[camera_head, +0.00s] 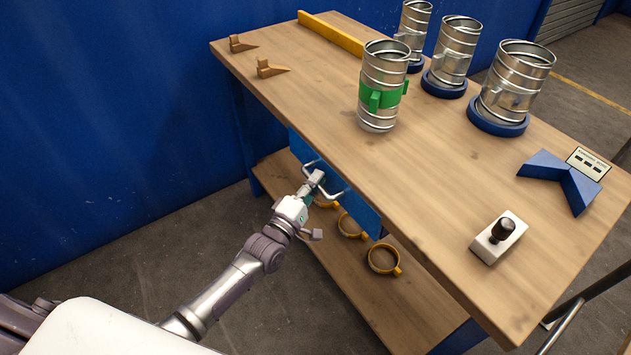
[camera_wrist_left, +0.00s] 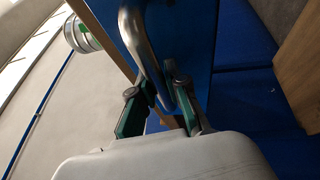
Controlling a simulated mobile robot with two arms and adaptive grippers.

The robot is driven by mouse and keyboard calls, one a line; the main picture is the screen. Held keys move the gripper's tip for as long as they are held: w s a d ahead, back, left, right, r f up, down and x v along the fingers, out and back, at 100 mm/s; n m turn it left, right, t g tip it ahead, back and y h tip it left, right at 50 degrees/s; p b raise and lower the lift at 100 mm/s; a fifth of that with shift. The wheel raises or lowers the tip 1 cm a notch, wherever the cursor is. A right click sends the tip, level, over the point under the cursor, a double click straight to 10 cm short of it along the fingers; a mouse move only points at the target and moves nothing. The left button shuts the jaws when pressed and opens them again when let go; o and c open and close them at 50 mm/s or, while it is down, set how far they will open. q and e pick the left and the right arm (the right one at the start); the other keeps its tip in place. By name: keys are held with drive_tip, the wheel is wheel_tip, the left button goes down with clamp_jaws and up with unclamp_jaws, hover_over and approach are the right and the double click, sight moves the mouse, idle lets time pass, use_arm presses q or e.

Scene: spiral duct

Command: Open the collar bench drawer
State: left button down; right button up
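The wooden-topped collar bench (camera_head: 440,165) has a blue drawer front (camera_head: 363,214) under its near left edge. The drawer front looks flush with the bench, with no visible gap. It carries a metal bar handle (camera_head: 335,193), which also shows large in the left wrist view (camera_wrist_left: 145,45). My left gripper (camera_head: 315,181) is at this handle. In the left wrist view, its two green-padded fingers (camera_wrist_left: 160,108) lie on either side of the bar. I cannot tell whether both pads press on it. The drawer's inside is hidden. My right gripper is in neither view.
Several yellow collars (camera_head: 383,259) lie on the lower shelf (camera_head: 400,300). On top stand a duct with a green collar (camera_head: 383,88), other ducts on blue bases (camera_head: 497,122), a blue angled block (camera_head: 563,180) and a black-knobbed box (camera_head: 498,240). A blue wall (camera_head: 110,110) is left.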

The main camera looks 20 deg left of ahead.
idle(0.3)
use_arm(q)
drive_tip(key=shift+s, duration=0.1)
drive_tip(key=s+a+p, duration=0.3)
drive_tip(key=s+a, duration=0.9)
drive_tip(key=s, duration=0.4)
drive_tip(key=shift+s+a, duration=0.2)
drive_tip(key=shift+a, duration=0.2)
